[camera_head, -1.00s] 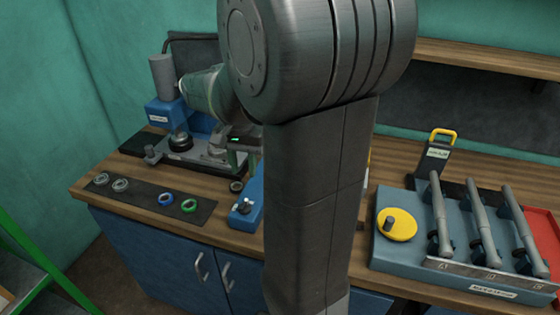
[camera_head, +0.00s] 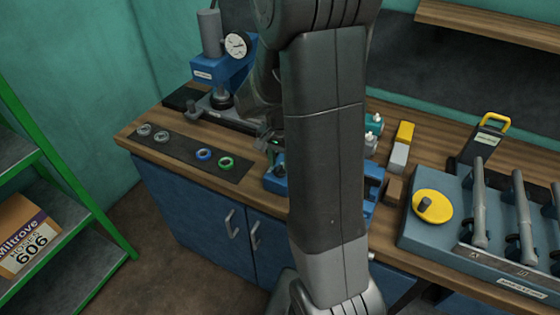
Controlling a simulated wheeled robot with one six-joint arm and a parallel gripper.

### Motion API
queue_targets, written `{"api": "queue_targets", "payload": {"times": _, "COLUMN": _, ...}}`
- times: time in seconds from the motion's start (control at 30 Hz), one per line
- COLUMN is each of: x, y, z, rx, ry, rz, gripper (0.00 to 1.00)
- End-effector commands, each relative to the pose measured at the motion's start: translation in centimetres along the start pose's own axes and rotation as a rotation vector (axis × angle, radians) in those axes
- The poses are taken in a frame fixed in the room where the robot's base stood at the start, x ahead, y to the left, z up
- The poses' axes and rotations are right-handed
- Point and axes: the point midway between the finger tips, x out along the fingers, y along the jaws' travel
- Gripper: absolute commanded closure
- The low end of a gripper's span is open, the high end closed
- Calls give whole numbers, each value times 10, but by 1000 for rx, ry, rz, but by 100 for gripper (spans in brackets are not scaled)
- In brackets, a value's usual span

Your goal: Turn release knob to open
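No part is clearly marked as the release knob. A yellow disc with a grey peg handle (camera_head: 432,206) sits on the blue-grey rack box (camera_head: 412,236) at the right. A blue press (camera_head: 211,75) with a round dial (camera_head: 237,45) stands at the back left. A blue device (camera_head: 276,179) on the bench is mostly hidden behind my arm. My gripper (camera_head: 273,145) shows only in part, beside my arm above the bench, with a small green light. Its fingers are too hidden to tell open from shut, and no contact is visible.
A dark mat (camera_head: 189,157) with several rings lies at the bench's front left. A yellow and white block (camera_head: 402,147) stands right of my arm. Green shelving (camera_head: 60,180) with a box (camera_head: 27,237) is at the far left. The floor before the blue cabinets is open.

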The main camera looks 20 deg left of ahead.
Motion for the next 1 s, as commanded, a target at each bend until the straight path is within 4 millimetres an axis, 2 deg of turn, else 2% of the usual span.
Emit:
{"api": "queue_targets", "payload": {"times": 0.37, "x": 6, "y": 0, "z": 0, "rx": 0, "ry": 0, "rz": 0, "gripper": 69}}
{"api": "queue_targets", "payload": {"times": 0.53, "x": 6, "y": 0, "z": 0, "rx": 0, "ry": 0, "rz": 0, "gripper": 99}}
{"api": "queue_targets", "payload": {"times": 0.57, "x": 6, "y": 0, "z": 0, "rx": 0, "ry": 0, "rz": 0, "gripper": 100}}
{"api": "queue_targets", "payload": {"times": 1.0, "x": 6, "y": 0, "z": 0, "rx": -63, "ry": 1, "rz": -1, "gripper": 100}}
